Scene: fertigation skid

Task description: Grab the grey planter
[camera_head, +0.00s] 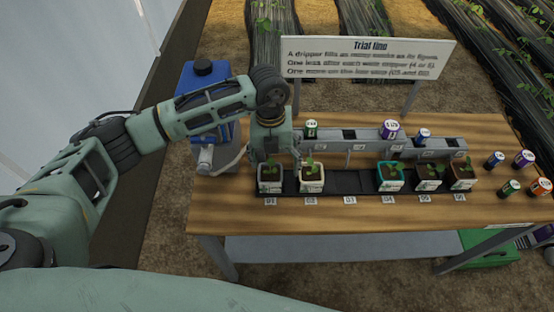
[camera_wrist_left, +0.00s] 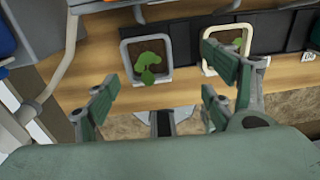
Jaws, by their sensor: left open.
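The grey planter (camera_head: 270,187) with a small green seedling stands upright at the left end of the black strip, at label 01. In the left wrist view the grey planter (camera_wrist_left: 128,62) shows as a grey square rim around dark soil, in line with the space between my fingers. My left gripper (camera_head: 275,158) points down just above and behind this planter. In the left wrist view its two fingers (camera_wrist_left: 165,88) are spread apart with nothing between them. Whether a finger touches the rim cannot be told. My right gripper is out of view.
A cream planter (camera_head: 311,188) stands close to the right. Teal (camera_head: 390,186), dark (camera_head: 429,186) and terracotta (camera_head: 462,184) planters stand further right; slot 03 is empty. A grey rail (camera_head: 355,157) with cans runs behind. A blue tank (camera_head: 197,88) stands left. Loose cans are at the right.

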